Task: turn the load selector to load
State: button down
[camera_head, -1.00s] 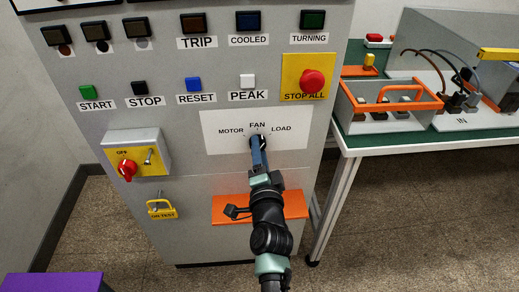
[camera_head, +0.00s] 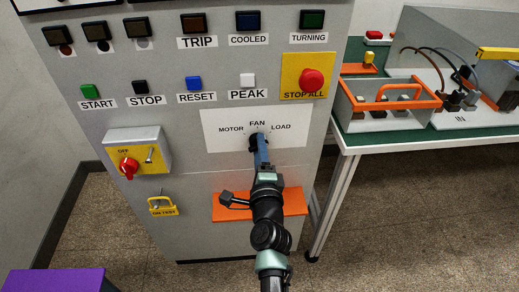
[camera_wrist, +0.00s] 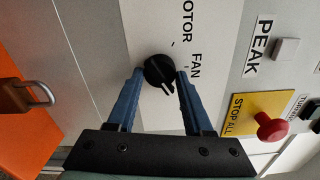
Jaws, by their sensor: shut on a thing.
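The load selector is a round black knob (camera_wrist: 158,70) on a white plate (camera_head: 215,145) lettered MOTOR, FAN and LOAD. In the wrist view a pale pointer mark on the knob points down and slightly right, to the LOAD side of FAN. The LOAD lettering is hidden there behind my finger but shows in the head view (camera_head: 281,127). My gripper (camera_wrist: 159,77) has its two blue fingers on opposite sides of the knob, shut on it. In the head view my gripper (camera_head: 261,150) covers most of the knob.
A red STOP ALL button (camera_head: 312,80) is above right of the selector. An orange ledge (camera_head: 290,203) juts out below. A red switch (camera_head: 128,168) and a yellow padlock (camera_head: 162,207) are at lower left. A green-topped table (camera_head: 385,140) stands right.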

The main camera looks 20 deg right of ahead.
jog(key=shift+f, duration=0.1)
jog(key=shift+c, duration=1.5)
grip_release()
jog(key=shift+s, duration=0.1)
jog(key=p+v, duration=0.3)
jog(key=v, duration=0.9)
jog(key=shift+s, duration=0.4)
jog(key=shift+a, duration=0.15)
